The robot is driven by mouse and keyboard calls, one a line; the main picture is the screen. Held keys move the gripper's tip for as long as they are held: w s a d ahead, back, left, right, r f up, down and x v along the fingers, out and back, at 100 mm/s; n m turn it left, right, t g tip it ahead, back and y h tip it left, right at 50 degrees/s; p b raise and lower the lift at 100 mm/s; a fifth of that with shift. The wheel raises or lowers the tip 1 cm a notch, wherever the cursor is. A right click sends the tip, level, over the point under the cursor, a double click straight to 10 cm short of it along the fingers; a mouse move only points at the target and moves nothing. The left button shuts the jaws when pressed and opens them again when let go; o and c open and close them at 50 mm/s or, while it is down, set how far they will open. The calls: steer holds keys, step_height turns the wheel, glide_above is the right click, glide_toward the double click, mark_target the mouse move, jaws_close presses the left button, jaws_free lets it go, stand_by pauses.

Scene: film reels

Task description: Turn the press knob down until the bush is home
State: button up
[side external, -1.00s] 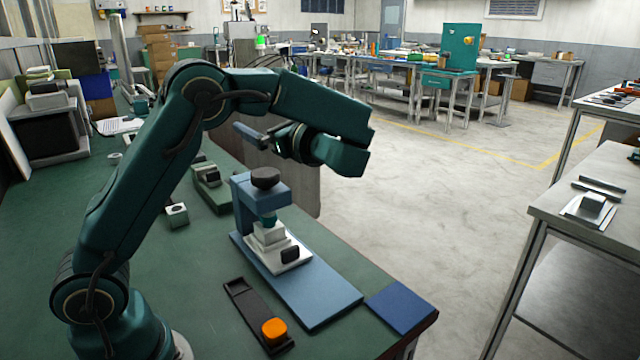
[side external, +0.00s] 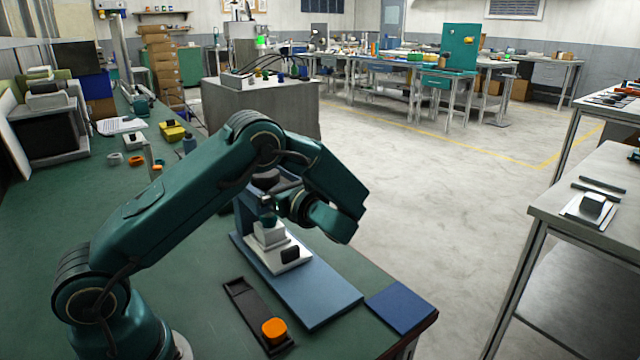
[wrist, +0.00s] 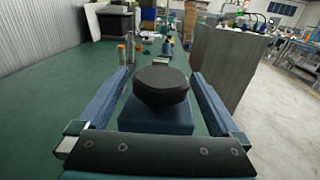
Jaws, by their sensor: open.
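The black press knob (wrist: 161,85) sits on top of the blue press (wrist: 155,118). In the wrist view my gripper (wrist: 162,76) is open, with one finger on each side of the knob and a gap to each. In the side view the knob (side external: 266,178) is partly covered by my arm and fingers. The press frame (side external: 243,218) stands on a long blue base (side external: 320,297). I cannot tell how deep the bush sits.
A dark tray (side external: 243,293) holding an orange cap (side external: 274,330) lies in front of the press. A flat blue plate (side external: 401,308) lies at the bench corner. A grey cabinet (side external: 265,105) stands beyond. The bench drops off to open floor on the right.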

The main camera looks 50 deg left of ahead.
steer(key=shift+s+a, duration=0.1)
steer(key=shift+a, duration=1.4)
steer(key=c, duration=1.4)
steer(key=shift+o, duration=0.2)
steer(key=shift+w+d+m+t+h, duration=0.1)
steer(key=shift+w+m+t+h, duration=0.1)
steer(key=shift+m+t, duration=0.8)
steer(key=shift+w+a+m+t+h, duration=0.2)
steer(key=shift+m+t, duration=0.35)
steer(key=shift+t, duration=0.85)
steer(key=shift+w+d+m+t+h, duration=0.1)
steer(key=shift+w+d+m+t, duration=0.15)
steer(key=shift+m+t, duration=0.75)
steer(key=shift+n, duration=0.25)
steer(key=o, duration=1.4)
steer(key=shift+c, duration=0.2)
